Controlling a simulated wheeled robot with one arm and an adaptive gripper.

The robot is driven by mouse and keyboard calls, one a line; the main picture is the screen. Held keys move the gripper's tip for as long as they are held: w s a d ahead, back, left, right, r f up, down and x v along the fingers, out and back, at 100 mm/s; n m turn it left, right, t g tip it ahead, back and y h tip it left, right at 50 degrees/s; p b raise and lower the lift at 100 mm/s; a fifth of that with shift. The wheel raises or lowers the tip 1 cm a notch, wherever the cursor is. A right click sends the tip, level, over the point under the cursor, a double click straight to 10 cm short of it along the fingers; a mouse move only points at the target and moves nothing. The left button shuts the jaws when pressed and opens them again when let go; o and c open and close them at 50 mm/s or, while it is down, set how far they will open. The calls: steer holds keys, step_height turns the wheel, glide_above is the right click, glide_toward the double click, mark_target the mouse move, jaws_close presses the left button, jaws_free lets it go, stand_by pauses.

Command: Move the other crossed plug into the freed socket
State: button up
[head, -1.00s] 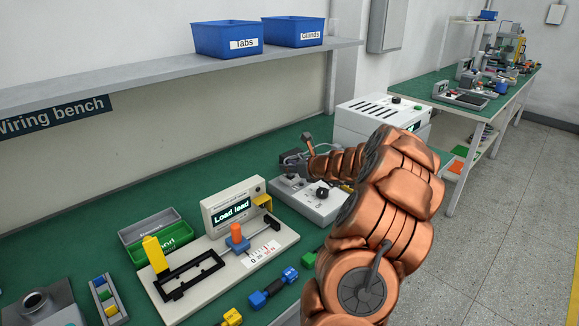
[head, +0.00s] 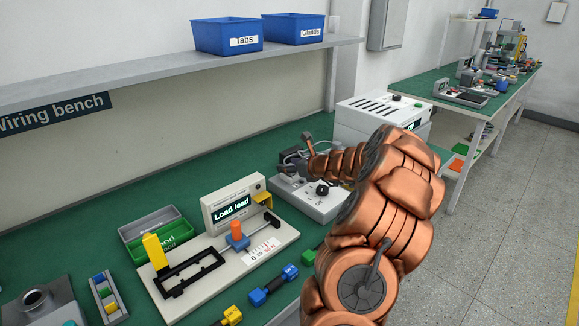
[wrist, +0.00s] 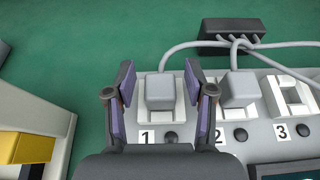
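In the wrist view, a grey plug (wrist: 160,92) sits in socket 1 of the pale socket unit (wrist: 190,150). A second grey plug (wrist: 238,90) sits in socket 2. Socket 3 (wrist: 290,95) shows as an open white recess with no plug. My gripper (wrist: 160,76) is open, one finger on each side of the plug in socket 1, with gaps on both sides. In the head view, my gripper (head: 292,163) is over the socket unit (head: 318,207), its fingers small.
A load lead fixture (head: 220,250) stands left of the socket unit, with a green bin (head: 172,232) beside it. A blue connector (head: 272,285) lies in front. A white box (head: 385,120) stands behind right. In the wrist view, green bench top is clear at upper left.

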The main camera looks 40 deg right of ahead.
stand_by(0.3)
steer(key=v, duration=1.2)
